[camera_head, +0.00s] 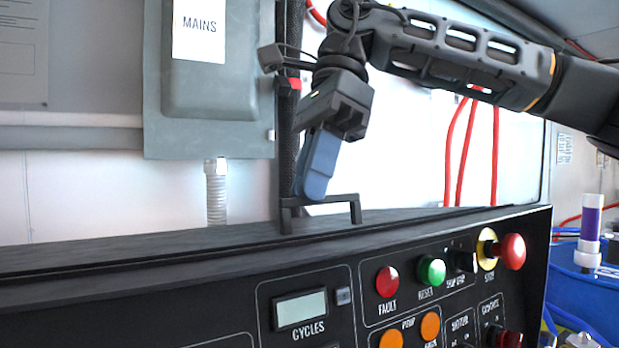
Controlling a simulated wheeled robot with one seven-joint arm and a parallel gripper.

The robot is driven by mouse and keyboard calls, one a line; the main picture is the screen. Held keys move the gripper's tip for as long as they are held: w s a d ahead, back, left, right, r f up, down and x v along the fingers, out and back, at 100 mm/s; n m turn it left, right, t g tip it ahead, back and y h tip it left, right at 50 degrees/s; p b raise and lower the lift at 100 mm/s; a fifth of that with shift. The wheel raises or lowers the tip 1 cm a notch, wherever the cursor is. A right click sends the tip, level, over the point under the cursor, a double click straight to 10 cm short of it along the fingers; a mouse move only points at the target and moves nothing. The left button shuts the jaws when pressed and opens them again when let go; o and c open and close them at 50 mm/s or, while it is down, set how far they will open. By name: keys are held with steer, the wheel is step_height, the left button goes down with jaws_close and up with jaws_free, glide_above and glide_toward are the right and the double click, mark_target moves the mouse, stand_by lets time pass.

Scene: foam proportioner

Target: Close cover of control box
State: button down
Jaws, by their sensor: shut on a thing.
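The black control box (235,335) fills the lower part of the head view, its front panel facing me with buttons and a small CYCLES display. Its dark cover (150,254) shows as a narrow, nearly edge-on strip along the top. A black bar handle (356,211) stands up from the cover. My gripper (315,188) points down from above, with its blue fingers shut on the handle's left part. The fingers hide part of the handle's bar. How far the cover stands from fully shut cannot be told from this angle.
A grey MAINS box (212,110) is on the wall behind, with a conduit (216,195) below it. Red cables (470,150) hang behind my arm. A blue container (585,285) and a white-and-purple bottle (590,228) stand at the right.

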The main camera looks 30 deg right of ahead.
steer(key=shift+s, duration=0.2)
steer(key=c, duration=1.2)
jaws_free()
steer(key=shift+r, duration=0.1)
steer(key=v, duration=0.7)
steer(key=shift+r, duration=0.3)
steer(key=shift+d, duration=0.15)
